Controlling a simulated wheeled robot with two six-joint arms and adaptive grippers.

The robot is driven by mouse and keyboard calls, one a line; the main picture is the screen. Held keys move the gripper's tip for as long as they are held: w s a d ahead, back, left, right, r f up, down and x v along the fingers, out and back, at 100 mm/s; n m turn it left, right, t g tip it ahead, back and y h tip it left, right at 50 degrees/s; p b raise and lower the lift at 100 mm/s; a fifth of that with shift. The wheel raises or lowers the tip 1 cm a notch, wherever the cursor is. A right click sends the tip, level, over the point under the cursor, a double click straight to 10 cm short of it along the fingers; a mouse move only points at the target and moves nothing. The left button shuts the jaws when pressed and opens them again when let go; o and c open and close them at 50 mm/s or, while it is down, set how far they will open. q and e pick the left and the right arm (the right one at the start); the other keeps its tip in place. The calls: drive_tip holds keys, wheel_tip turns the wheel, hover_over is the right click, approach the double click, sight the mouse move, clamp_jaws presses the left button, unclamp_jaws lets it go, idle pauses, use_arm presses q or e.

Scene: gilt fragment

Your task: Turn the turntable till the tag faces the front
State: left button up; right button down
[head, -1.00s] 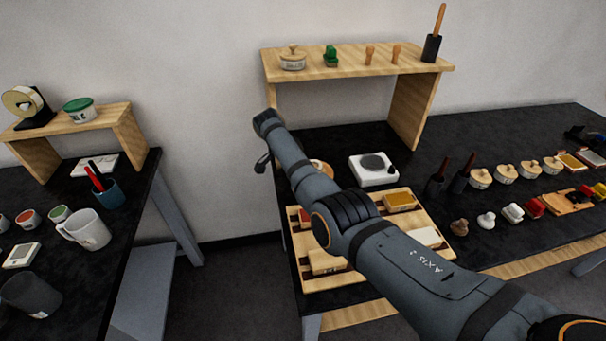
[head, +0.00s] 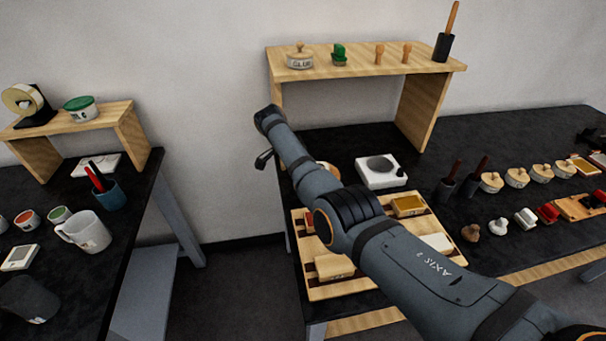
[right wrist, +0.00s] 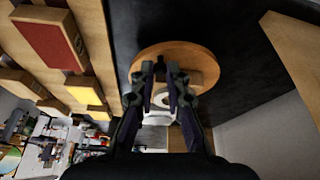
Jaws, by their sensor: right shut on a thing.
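The turntable (right wrist: 150,54) is a round wooden disc on the black table in the right wrist view. A smaller wooden piece (right wrist: 208,72) shows on it, partly behind my fingers. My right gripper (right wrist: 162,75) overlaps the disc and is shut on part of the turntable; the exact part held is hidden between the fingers. In the head view, a small bit of the turntable (head: 328,169) shows behind my right arm, and the gripper itself is hidden there. I cannot make out the tag in either view. My left gripper is not in view.
A wooden board with coloured pads (head: 345,290) lies in front. A white device with a grey disc (head: 380,172) stands to the right of the turntable. A wooden shelf (head: 360,58) stands behind. Stamps and tools line the table's right. A second table holds mugs (head: 85,232).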

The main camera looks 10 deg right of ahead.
drive_tip(key=c, duration=1.3)
unclamp_jaws()
drive_tip(key=shift+c, duration=0.2)
drive_tip(key=shift+r, duration=0.1)
drive_tip(key=v, duration=1.1)
drive_tip(key=shift+r, duration=0.4)
drive_tip(key=shift+a, duration=0.1)
